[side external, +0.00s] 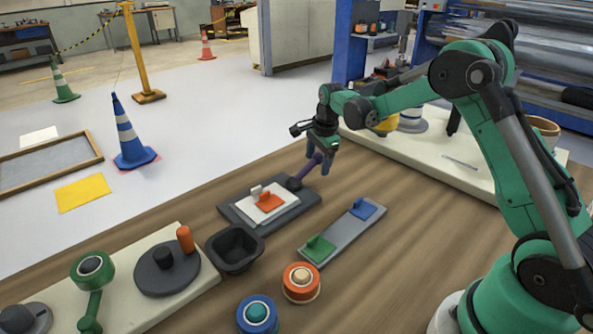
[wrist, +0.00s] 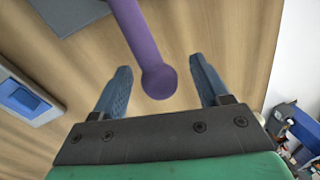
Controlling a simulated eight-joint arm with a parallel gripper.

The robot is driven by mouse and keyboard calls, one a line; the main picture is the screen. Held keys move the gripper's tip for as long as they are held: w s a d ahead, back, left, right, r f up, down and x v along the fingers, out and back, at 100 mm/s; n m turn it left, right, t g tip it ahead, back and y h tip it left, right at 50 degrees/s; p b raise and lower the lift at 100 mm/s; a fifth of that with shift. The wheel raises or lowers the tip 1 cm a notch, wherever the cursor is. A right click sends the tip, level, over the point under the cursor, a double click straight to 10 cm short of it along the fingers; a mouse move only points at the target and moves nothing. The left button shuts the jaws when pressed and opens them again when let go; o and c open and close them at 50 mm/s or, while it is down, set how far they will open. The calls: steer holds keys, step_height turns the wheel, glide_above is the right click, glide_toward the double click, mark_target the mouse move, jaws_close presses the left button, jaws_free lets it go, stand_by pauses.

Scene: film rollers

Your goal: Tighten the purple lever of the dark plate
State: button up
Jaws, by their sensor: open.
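The purple lever (side external: 308,166) rises at a tilt from a dark round pivot at the right end of the dark plate (side external: 239,211). In the wrist view the lever (wrist: 143,45) ends in a round knob that sits between my two blue fingers. My gripper (side external: 322,168) is open around the lever's knob end, with a gap on both sides in the wrist view (wrist: 164,90). The dark plate also carries a white square with an orange piece (side external: 268,203) and a small pale upright piece. Part of the plate (wrist: 70,14) shows at the top left of the wrist view.
A grey strip (side external: 343,231) with a green block (side external: 319,248) and a blue block (side external: 362,209) lies in front of the plate. A black bin (side external: 234,248) stands left of it. Orange (side external: 301,282) and blue (side external: 257,315) round pieces sit nearer the front. Bare wood lies right of the strip.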

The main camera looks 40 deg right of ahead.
jaws_close()
stand_by(1.3)
